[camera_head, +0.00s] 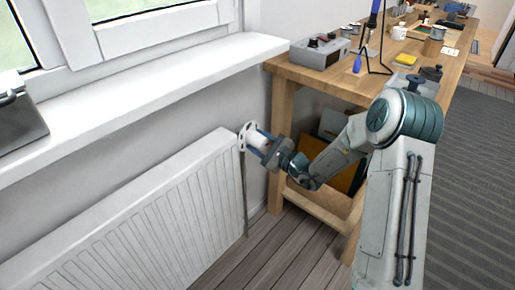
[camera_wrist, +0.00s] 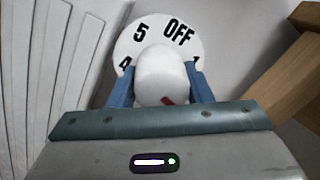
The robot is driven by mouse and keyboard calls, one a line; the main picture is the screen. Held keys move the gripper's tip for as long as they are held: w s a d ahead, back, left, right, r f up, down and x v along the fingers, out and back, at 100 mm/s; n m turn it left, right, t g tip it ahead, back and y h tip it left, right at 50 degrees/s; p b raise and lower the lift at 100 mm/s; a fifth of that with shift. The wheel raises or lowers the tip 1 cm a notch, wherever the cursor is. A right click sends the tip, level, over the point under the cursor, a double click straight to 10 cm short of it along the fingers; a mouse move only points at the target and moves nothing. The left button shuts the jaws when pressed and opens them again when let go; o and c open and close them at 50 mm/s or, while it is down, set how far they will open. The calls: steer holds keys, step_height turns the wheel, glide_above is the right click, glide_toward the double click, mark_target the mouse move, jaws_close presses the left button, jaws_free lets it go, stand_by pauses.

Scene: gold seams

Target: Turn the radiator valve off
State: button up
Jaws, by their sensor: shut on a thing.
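The radiator valve has a white rounded knob (camera_wrist: 162,76) in front of a white round dial (camera_wrist: 132,42). In the wrist view the dial shows 5 and OFF at the top, with other numbers partly hidden by my fingers. A red mark (camera_wrist: 168,100) on the knob shows at its lower right, away from OFF. My gripper (camera_wrist: 160,88) has its blue fingers on both sides of the knob and is shut on it. In the head view my gripper (camera_head: 263,146) reaches the valve dial (camera_head: 243,135) at the radiator's upper right end.
The white radiator (camera_head: 150,215) runs along the wall under a windowsill (camera_head: 130,95). A wooden workbench (camera_head: 283,125) stands right of the valve, with a grey box (camera_head: 318,54) and tools on top. A bench leg is close to the valve's right.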

steer(key=n+b, duration=0.3)
steer(key=b, duration=0.1)
steer(key=shift+w+d+f+n, duration=0.15)
steer(key=shift+d+f+n, duration=0.05)
steer(key=shift+f+n, duration=0.2)
steer(key=n+b, duration=0.3)
steer(key=b, duration=0.2)
steer(key=shift+d+n+g+b, duration=0.1)
steer(key=shift+n+g+b, duration=0.2)
steer(key=shift+n, duration=0.1)
steer(key=n+b, duration=0.3)
steer(key=shift+w+r+n, duration=0.1)
steer(key=shift+r+n, duration=0.15)
steer(key=shift+n, duration=0.15)
steer(key=n, duration=0.4)
steer(key=shift+r+n+g+b, duration=0.3)
steer(key=n, duration=0.5)
steer(key=shift+r+n, duration=0.15)
steer(key=shift+n, duration=0.15)
